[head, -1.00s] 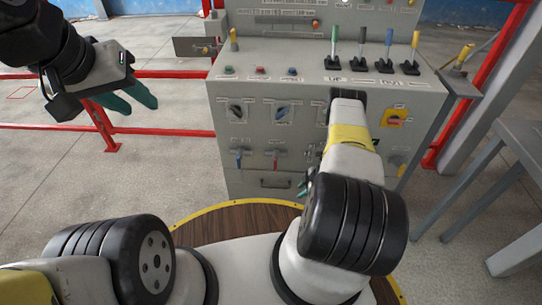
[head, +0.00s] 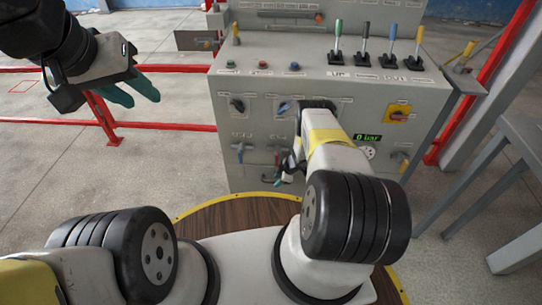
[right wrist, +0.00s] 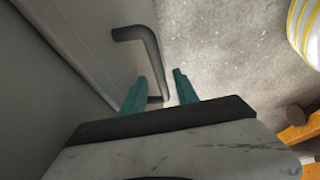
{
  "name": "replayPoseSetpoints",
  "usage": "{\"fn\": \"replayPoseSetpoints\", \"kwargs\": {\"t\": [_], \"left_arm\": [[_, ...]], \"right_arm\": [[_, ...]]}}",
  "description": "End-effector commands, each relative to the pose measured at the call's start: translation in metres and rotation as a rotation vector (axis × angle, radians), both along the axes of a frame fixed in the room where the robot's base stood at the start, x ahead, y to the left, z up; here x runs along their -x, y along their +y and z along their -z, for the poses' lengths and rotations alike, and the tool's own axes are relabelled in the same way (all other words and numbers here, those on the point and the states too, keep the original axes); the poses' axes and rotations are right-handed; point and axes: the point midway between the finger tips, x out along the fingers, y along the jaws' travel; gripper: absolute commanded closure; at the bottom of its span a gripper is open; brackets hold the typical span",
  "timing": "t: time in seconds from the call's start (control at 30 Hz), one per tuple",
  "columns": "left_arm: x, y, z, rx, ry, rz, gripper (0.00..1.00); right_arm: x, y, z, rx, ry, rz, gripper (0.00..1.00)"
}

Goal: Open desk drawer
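The drawer is low on the front of the grey control panel (head: 330,95). Its dark bar handle (right wrist: 152,58) shows in the right wrist view, standing out from the grey drawer front (right wrist: 95,45). My right gripper (right wrist: 160,78) is open, with a teal finger on each side of the handle's line. I cannot tell whether the bar is between the fingertips or just beyond them. In the head view my right gripper (head: 284,176) is at the drawer and hides most of it. My left gripper (head: 137,92) is raised at the left, empty, with its fingers apart.
The panel carries levers (head: 365,45), buttons, knobs and valves above the drawer. Red rails (head: 165,126) run at the left. A grey table (head: 510,165) stands at the right.

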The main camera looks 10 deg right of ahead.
Motion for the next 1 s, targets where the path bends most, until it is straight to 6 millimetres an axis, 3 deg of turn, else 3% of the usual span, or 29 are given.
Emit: {"fn": "replayPoseSetpoints", "kwargs": {"t": [0.33,0.53,1.0], "left_arm": [[0.0,0.0,0.0,0.0,0.0,0.0,0.64],[0.0,0.0,0.0,0.0,0.0,0.0,0.64],[0.0,0.0,0.0,0.0,0.0,0.0,0.64]], "right_arm": [[-0.0008,0.001,0.0033,0.0,0.0,0.001,0.64],[-0.0008,0.0009,0.0032,0.0,0.0,0.0,1.0],[-0.0008,0.0007,0.0031,0.0,0.0,0.0,1.0]]}}
